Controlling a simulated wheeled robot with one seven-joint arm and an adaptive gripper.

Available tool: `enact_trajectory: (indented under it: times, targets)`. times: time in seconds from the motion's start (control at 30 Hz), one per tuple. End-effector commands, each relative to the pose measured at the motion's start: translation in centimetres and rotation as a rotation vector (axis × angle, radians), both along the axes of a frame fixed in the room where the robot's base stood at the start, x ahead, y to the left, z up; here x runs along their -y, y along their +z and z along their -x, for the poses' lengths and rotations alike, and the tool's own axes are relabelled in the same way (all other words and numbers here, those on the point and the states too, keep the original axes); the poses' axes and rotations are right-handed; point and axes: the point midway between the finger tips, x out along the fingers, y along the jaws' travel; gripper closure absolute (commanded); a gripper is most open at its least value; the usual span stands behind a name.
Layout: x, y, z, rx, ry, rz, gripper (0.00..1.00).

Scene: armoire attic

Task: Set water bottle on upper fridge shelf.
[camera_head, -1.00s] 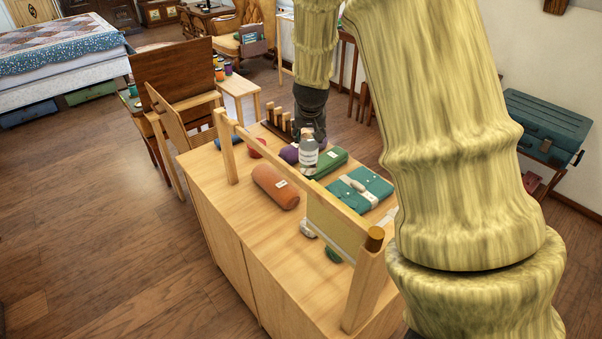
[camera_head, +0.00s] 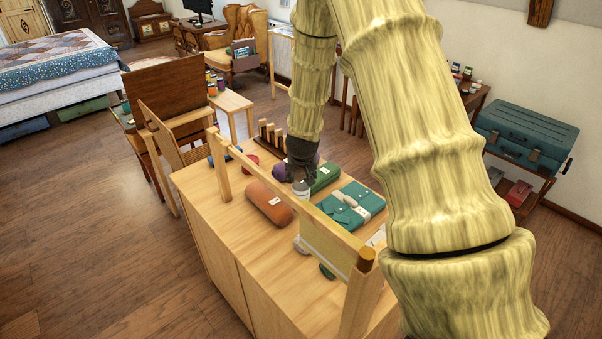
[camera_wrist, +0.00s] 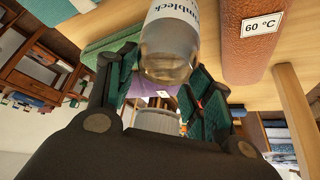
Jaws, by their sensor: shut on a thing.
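The water bottle (camera_head: 301,189) is clear with a white label and stands among bundles on the wooden cabinet top (camera_head: 233,236). In the wrist view it (camera_wrist: 169,50) shows label lettering and a pale cap. My gripper (camera_head: 301,172) is around its upper part and shut on it. In the wrist view the padded fingers (camera_wrist: 161,98) are on either side of the bottle. In the head view my gripper hides most of the bottle. No fridge or shelf of one can be made out.
An orange roll (camera_head: 268,203), a green bundle (camera_head: 325,175) and a teal folded case (camera_head: 350,206) lie close around the bottle. A raised wooden rail (camera_head: 275,184) runs along the cabinet's near side. Open floor (camera_head: 90,240) lies to the left.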

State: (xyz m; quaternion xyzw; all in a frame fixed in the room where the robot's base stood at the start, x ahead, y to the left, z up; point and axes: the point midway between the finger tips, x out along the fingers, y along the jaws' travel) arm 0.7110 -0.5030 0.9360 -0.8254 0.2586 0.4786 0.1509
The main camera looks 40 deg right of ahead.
Motion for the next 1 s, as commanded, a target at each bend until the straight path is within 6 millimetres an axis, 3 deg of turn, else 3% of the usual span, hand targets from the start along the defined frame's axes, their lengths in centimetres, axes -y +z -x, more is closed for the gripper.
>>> enact_trajectory:
  times: [0.23,0.27,0.37,0.8,1.0]
  targets:
    - [0.0,-0.2,-0.1,0.001,0.001,0.001,1.00]
    - [0.0,-0.2,0.0,0.000,0.001,0.000,0.45]
    - [0.0,-0.2,0.0,0.000,0.000,0.000,0.28]
    - [-0.1,0.3,0.0,0.001,0.001,0.001,0.28]
    - [-0.7,2.0,0.8,0.002,0.002,0.003,0.28]
